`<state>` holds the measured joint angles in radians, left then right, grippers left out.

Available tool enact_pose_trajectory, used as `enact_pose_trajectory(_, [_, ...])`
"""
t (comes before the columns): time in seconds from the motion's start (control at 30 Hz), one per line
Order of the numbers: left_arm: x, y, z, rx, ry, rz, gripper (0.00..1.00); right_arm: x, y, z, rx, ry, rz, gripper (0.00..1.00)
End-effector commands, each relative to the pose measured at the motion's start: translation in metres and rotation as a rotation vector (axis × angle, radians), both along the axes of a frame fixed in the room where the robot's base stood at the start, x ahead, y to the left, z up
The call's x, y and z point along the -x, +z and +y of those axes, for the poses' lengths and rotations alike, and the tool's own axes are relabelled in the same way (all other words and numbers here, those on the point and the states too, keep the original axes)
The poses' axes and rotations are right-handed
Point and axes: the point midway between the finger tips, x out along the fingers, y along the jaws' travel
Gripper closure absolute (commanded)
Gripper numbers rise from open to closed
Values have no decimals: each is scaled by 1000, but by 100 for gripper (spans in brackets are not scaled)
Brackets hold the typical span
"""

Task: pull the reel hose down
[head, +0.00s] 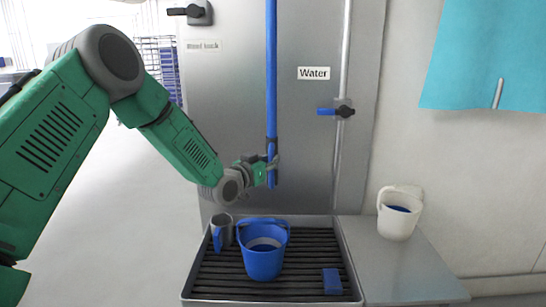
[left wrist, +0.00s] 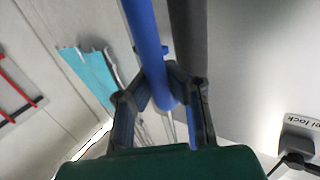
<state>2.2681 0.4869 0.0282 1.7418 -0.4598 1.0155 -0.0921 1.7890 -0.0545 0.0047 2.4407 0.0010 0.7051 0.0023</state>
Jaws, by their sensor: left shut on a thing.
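The blue reel hose (head: 271,80) hangs straight down in front of the grey metal panel in the head view. My left gripper (head: 271,170) is shut on the hose near its lower end, just below a dark collar. The hose end shows a little below the fingers, above the sink grate. In the left wrist view the hose (left wrist: 146,40) runs from the top edge down between the two dark fingers of the left gripper (left wrist: 162,98). My right gripper is in neither view.
A white bucket (head: 398,222) stands on the right counter. A blue-handled valve (head: 329,111) sits below the "Water" label (head: 314,73). A black-handled lock (head: 195,12) is upper left.

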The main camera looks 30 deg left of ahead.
Motion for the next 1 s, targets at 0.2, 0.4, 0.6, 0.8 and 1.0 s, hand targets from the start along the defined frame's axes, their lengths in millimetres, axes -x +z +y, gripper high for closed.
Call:
enact_pose_trajectory(0.2, [2,-9,1,1,1,13,100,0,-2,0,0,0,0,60])
enact_pose_trajectory(0.4, [3,-8,2,2,2,12,90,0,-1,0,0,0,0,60])
enact_pose_trajectory(0.6, [1,-6,1,1,2,7,64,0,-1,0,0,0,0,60])
enact_pose_trajectory(0.8, [0,-5,0,0,2,5,64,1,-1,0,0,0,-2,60])
enact_pose_trajectory(1.0, [21,-4,2,2,2,4,64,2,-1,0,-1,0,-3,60])
